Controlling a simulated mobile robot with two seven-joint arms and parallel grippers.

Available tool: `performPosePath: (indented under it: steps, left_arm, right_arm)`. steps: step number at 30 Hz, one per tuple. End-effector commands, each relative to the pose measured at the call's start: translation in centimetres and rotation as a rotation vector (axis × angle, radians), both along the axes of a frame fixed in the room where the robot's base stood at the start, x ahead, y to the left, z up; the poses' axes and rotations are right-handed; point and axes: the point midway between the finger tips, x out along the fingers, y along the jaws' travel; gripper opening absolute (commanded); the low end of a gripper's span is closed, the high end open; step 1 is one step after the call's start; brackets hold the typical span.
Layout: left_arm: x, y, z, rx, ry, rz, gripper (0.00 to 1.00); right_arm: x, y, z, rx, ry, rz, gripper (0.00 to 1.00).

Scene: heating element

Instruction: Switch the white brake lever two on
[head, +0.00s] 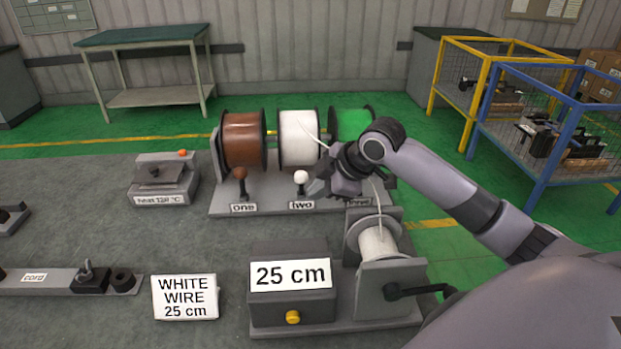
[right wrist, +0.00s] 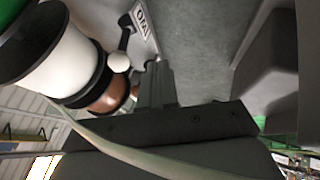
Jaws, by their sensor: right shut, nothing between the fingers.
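The white brake lever two (head: 301,177) has a white ball knob and stands in front of the white spool (head: 298,138), above the label "two" (head: 301,205). It also shows in the right wrist view, where its white knob (right wrist: 118,62) is on a dark stem. My right gripper (head: 318,188) is shut and empty just to the right of the knob. In the right wrist view its closed fingers (right wrist: 157,85) are beside the knob, with a small gap in the picture. My left gripper is out of view.
Brown lever one (head: 240,173) stands left of lever two. The green spool (head: 352,123) is partly behind my right arm, which hides the third lever. A white wire (head: 376,195) runs to the winder spool (head: 378,242) in front. A "25 cm" box (head: 291,290) stands nearer.

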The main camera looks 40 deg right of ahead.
Motion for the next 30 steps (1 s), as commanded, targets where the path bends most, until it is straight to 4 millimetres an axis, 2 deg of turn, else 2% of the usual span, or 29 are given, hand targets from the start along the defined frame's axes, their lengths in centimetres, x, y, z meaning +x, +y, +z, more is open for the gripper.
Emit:
performPosePath:
  steps: [2,4,12,30]
  left_arm:
    - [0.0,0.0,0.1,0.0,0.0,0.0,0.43]
    - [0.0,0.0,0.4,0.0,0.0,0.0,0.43]
    - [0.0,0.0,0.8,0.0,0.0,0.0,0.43]
    - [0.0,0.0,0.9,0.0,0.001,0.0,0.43]
  right_arm:
    - [1.0,0.5,-1.4,0.004,0.002,0.0,0.0]
    - [1.9,-0.1,-0.9,0.001,-0.003,-0.004,0.0]
    - [4.1,-0.9,-0.9,0.001,-0.001,-0.001,0.0]
    - [4.7,-1.2,-0.8,0.007,0.012,-0.002,0.0]
